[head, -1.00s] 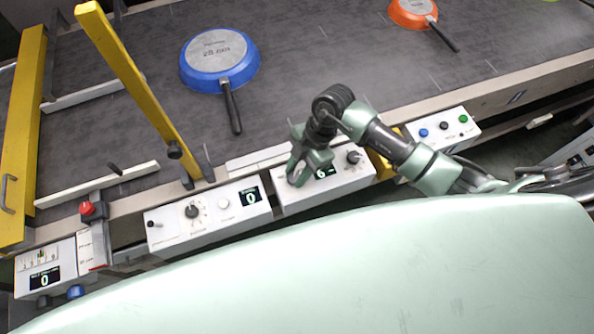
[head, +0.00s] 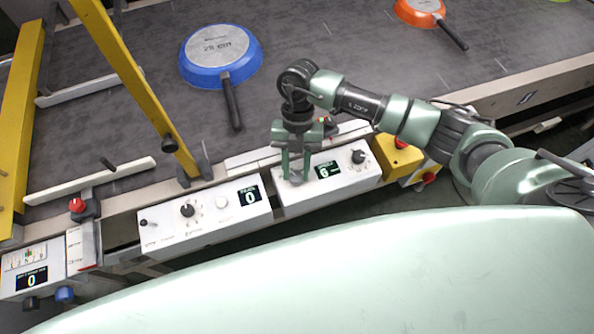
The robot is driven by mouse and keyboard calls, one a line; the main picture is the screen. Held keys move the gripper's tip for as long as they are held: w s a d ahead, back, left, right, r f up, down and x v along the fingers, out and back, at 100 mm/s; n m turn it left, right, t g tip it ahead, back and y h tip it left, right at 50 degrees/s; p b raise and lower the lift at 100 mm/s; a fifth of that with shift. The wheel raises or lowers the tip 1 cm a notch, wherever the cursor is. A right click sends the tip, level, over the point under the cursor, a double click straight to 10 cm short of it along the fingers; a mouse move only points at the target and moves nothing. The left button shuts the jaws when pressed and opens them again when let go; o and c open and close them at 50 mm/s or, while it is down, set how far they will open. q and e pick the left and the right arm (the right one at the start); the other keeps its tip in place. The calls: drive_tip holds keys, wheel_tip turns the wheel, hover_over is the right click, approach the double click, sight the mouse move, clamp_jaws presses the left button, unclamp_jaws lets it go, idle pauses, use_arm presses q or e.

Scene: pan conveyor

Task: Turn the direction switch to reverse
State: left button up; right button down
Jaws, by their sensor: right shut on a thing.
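My right gripper (head: 295,176) points down at the left part of the right-hand white control box (head: 345,182). Its fingers are shut on a small control there, taken to be the direction switch, which the fingers hide. Its setting cannot be read. The display (head: 328,170) just right of the fingers shows a 6 with a dash. A black knob (head: 358,157) is at the box's right end. My left gripper is not in view.
A second white box (head: 205,218) with a knob and a display reading 0 stands to the left. A blue pan (head: 220,57) and an orange pan (head: 420,12) lie on the dark belt (head: 320,50). A yellow bar (head: 130,75) rises over the belt. A yellow box (head: 398,155) lies right.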

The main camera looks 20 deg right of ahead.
drive_tip(key=shift+w+a+n+h+b, duration=0.15)
drive_tip(key=shift+n+h+b, duration=0.65)
drive_tip(key=shift+n+b, duration=0.8)
drive_tip(key=shift+n+p, duration=0.3)
drive_tip(key=shift+n, duration=0.2)
drive_tip(key=c, duration=1)
unclamp_jaws()
drive_tip(key=b+v, duration=0.1)
drive_tip(key=v, duration=0.6)
drive_tip(key=shift+w+r+b, duration=0.15)
drive_tip(key=shift+r+b, duration=0.15)
drive_tip(key=shift+r, duration=0.1)
drive_tip(key=shift+f, duration=0.1)
